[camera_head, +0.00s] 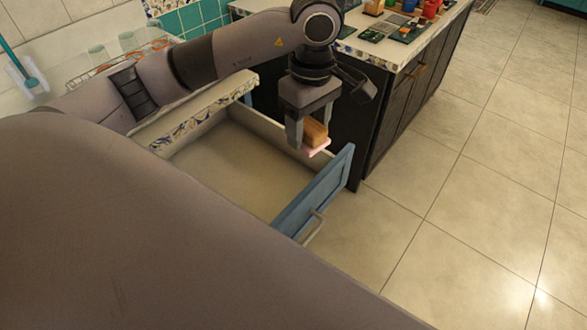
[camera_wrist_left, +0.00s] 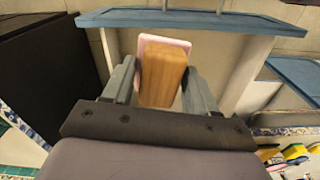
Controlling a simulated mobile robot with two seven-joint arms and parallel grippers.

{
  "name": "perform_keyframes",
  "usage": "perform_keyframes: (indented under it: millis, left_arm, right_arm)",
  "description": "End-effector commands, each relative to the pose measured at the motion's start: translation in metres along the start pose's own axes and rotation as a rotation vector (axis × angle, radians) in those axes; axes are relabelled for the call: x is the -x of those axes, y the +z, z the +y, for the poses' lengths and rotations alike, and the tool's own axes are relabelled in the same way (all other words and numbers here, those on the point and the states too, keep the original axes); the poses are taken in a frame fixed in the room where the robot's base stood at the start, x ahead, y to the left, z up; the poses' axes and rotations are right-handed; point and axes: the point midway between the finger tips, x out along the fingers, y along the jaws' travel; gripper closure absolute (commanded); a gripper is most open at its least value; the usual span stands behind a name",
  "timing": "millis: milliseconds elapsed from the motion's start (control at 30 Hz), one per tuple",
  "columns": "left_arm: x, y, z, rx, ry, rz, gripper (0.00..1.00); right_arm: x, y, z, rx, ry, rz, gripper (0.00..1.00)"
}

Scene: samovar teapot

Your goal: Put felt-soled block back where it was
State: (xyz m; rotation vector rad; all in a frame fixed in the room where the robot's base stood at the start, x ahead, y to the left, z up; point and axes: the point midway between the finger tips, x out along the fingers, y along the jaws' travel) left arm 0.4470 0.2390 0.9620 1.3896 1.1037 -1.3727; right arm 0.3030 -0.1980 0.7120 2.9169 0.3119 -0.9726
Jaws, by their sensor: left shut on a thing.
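The felt-soled block (camera_head: 314,133) is a wooden block with a pink sole on its underside. My left gripper (camera_head: 307,135) is shut on it and holds it over the open drawer (camera_head: 235,175), near the drawer's blue front. In the left wrist view the block (camera_wrist_left: 163,78) sits between the two fingers of the left gripper (camera_wrist_left: 160,88), with its pink sole edge showing at the far side. The drawer's blue front (camera_wrist_left: 180,20) lies beyond it. The drawer floor that shows in the head view looks bare. My right gripper is not in view.
A dark cabinet (camera_head: 385,125) with a counter holding several small colourful items stands right beside the drawer. The drawer's blue front (camera_head: 318,195) with its handle juts out over the tiled floor (camera_head: 450,230). The floor to the right is clear.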

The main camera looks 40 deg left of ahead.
Motion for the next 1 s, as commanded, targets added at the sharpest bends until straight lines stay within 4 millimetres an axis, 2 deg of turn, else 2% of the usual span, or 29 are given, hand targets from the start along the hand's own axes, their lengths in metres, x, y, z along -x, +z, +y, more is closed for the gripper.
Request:
perform_keyframes:
  millis: [100, 1000]
  left_arm:
    - [-0.008, -0.005, 0.003, 0.237, 0.001, 0.002, 0.67]
    - [-0.038, -0.043, 0.018, 2.074, -0.002, -0.002, 0.67]
  right_arm:
    - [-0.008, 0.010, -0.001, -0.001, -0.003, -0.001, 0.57]
    - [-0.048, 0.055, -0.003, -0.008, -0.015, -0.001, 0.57]
